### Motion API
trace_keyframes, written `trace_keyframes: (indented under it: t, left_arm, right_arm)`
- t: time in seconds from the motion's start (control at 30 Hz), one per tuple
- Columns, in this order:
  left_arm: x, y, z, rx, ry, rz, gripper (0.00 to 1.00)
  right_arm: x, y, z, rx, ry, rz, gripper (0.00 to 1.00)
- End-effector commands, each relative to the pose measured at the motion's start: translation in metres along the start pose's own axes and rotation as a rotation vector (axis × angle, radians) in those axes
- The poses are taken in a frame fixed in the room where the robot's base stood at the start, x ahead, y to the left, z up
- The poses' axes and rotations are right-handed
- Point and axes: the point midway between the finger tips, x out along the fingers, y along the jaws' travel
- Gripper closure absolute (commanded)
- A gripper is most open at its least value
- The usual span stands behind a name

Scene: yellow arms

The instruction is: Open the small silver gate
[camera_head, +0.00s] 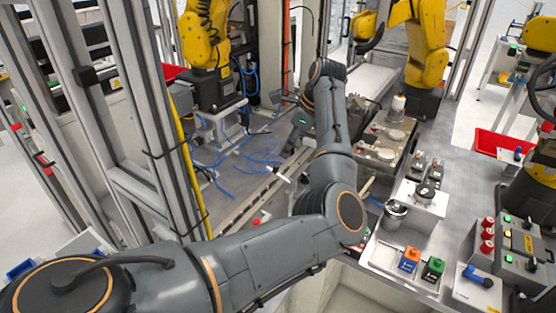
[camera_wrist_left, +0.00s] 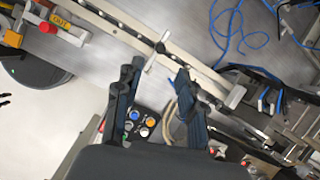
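The small silver gate looks like a thin T-shaped silver piece (camera_wrist_left: 158,50) lying across a pale rail in the left wrist view. In the head view it is a small pale piece (camera_head: 281,174) left of my forearm. My left gripper (camera_head: 290,146) is near the rail, partly hidden by my arm in the head view. In the left wrist view its two dark fingers (camera_wrist_left: 156,78) are spread apart with nothing between them. The gate shows just beyond the fingertips; I cannot tell whether they touch it. My right gripper is not in view.
Loose blue cables (camera_head: 238,165) lie beyond the rail (camera_wrist_left: 110,28). A yellow OUT label (camera_wrist_left: 62,20) and red button (camera_wrist_left: 47,27) sit near the rail's end. A button panel (camera_wrist_left: 140,122) is below the fingers. Metal frame posts (camera_head: 140,95) stand at the left.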

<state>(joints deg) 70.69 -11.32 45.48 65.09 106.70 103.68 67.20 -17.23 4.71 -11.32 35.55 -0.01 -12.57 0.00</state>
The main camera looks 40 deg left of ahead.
Motion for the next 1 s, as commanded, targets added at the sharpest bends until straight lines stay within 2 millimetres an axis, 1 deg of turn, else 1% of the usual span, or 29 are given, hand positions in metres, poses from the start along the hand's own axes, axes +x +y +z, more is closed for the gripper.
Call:
trace_keyframes:
  t: [0.03,0.2,0.3,0.4,0.6,0.83,0.87,0.9,0.97,1.0]
  left_arm:
    - [0.009,0.001,0.003,0.000,-0.003,0.006,0.61]
    - [0.044,0.001,0.003,0.001,-0.004,0.004,0.61]
    - [0.062,0.001,0.003,0.000,-0.004,0.003,0.61]
    - [0.074,0.000,0.002,0.001,-0.003,0.002,0.61]
    - [0.086,0.000,0.002,0.000,-0.002,-0.001,0.61]
    - [0.088,0.000,0.001,0.000,-0.002,-0.001,0.61]
    - [0.088,0.000,0.001,0.000,-0.002,-0.001,0.63]
    - [0.087,0.000,0.001,0.000,-0.002,-0.001,0.71]
    - [0.087,0.000,0.001,0.000,-0.002,-0.001,0.83]
    - [0.087,0.000,0.001,0.000,-0.002,-0.001,0.92]
  right_arm:
    - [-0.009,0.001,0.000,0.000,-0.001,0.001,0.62]
    - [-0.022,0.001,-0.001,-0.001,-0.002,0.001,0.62]
    - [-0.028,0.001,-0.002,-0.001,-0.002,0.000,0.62]
    - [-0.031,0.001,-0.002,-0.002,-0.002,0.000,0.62]
    - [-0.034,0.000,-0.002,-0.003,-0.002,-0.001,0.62]
    - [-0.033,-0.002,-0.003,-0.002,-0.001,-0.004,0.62]
    - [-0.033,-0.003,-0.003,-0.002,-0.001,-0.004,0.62]
    - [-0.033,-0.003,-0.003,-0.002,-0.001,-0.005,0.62]
    - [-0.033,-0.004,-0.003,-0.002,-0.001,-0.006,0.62]
    - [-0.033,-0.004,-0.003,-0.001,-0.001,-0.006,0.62]
